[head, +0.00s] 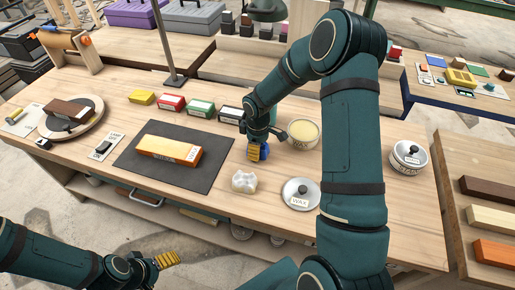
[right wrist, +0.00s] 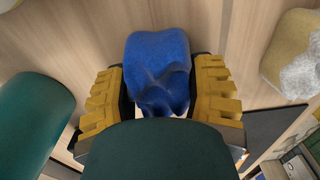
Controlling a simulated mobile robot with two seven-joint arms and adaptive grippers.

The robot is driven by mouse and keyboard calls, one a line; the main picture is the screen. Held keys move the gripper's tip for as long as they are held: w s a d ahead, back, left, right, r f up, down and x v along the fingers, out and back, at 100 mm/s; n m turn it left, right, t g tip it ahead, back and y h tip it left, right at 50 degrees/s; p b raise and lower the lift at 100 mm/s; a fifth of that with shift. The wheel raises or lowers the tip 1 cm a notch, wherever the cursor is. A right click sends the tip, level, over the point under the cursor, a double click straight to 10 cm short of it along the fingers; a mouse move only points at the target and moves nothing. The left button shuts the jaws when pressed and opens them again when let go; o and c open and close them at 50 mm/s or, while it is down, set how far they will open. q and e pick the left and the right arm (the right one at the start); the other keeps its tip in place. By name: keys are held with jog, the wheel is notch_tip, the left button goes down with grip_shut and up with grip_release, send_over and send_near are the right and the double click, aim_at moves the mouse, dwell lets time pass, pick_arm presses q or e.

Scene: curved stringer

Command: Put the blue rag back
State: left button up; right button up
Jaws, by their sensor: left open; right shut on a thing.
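The blue rag (right wrist: 158,65) is pinched between the yellow ridged fingers of my right gripper (right wrist: 160,98) in the right wrist view. In the head view my right gripper (head: 258,152) is low over the workbench, right of the black mat, with a bit of the blue rag (head: 264,153) showing beside its fingers. I cannot tell whether the rag touches the bench. My left gripper (head: 168,259) is open and empty, in front of the bench's front edge.
An open wax jar (head: 303,133), a white crumpled cloth (head: 244,182) and a lid marked WAX (head: 299,194) are close to my right gripper. A wood block (head: 168,149) lies on the black mat (head: 203,180). Several coloured boxes (head: 171,103) line the back.

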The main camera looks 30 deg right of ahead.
jog(key=shift+f, duration=0.2)
jog(key=o, duration=1)
jog(key=shift+o, duration=0.2)
jog(key=shift+r, duration=0.1)
jog(key=shift+r, duration=0.2)
notch_tip(320, 180, up, 12)
jog(key=shift+f+p, duration=0.1)
jog(key=shift+p, duration=1)
